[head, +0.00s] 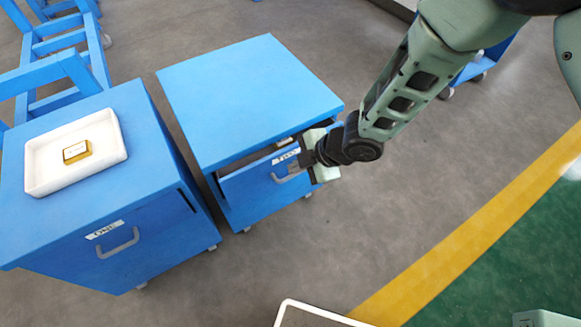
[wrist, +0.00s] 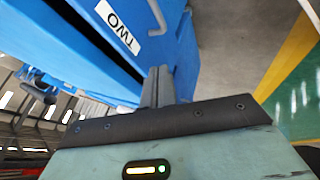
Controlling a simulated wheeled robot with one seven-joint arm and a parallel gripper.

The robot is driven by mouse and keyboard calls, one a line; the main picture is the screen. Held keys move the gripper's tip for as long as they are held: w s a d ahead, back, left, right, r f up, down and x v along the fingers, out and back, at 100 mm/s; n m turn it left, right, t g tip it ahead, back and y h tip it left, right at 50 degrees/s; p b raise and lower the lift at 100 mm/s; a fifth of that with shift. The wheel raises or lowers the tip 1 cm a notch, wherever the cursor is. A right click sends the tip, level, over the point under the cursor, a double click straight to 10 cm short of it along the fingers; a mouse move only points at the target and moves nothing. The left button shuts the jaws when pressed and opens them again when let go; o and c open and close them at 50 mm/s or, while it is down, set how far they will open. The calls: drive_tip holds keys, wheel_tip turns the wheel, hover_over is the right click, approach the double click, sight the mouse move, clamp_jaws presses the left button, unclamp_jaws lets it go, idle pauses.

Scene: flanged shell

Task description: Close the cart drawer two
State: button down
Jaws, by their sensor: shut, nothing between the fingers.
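The blue cart labelled TWO (head: 250,95) stands in the middle of the head view. Its drawer (head: 240,190) is partly open, with a dark gap under the cart top. The label TWO and a grey handle (head: 290,172) are on the drawer front. My gripper (head: 296,166) is at the right part of the drawer front, close to the handle. In the wrist view the shut fingers (wrist: 158,88) point at the blue drawer front (wrist: 175,50), beside the label (wrist: 117,27) and handle (wrist: 157,12). I cannot tell whether they touch it.
A blue cart labelled ONE (head: 100,220) stands close on the left, carrying a white tray (head: 45,170) with a gold block (head: 77,151). Blue frames stand at the upper left. Grey floor to the right is clear, up to a yellow stripe (head: 470,235).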

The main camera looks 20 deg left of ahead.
drive_tip(key=v, duration=0.5)
drive_tip(key=shift+d+r, duration=0.1)
drive_tip(key=c, duration=1.9)
unclamp_jaws()
drive_tip(key=shift+d+r, duration=0.15)
drive_tip(key=o, duration=0.4)
drive_tip(key=shift+w+d, duration=0.1)
drive_tip(key=n+y+b, duration=0.4)
drive_tip(key=b, duration=1.2)
approach(290, 176)
drive_tip(key=d+r, duration=0.1)
drive_tip(key=r, duration=0.1)
drive_tip(key=w+d+f+n+g+y+b, duration=0.2)
drive_tip(key=d+f+n+y+b, duration=0.5)
drive_tip(key=b, duration=0.9)
drive_tip(key=a+b, duration=0.2)
drive_tip(key=a, duration=0.3)
drive_tip(key=s+a+m+h+b, duration=0.1)
drive_tip(key=a, duration=0.5)
drive_tip(key=a+f+m+h+b, duration=0.1)
drive_tip(key=a+b, duration=0.1)
drive_tip(key=a, duration=0.3)
drive_tip(key=shift+s+a+b, duration=0.15)
drive_tip(key=shift+s+b, duration=0.2)
clamp_jaws()
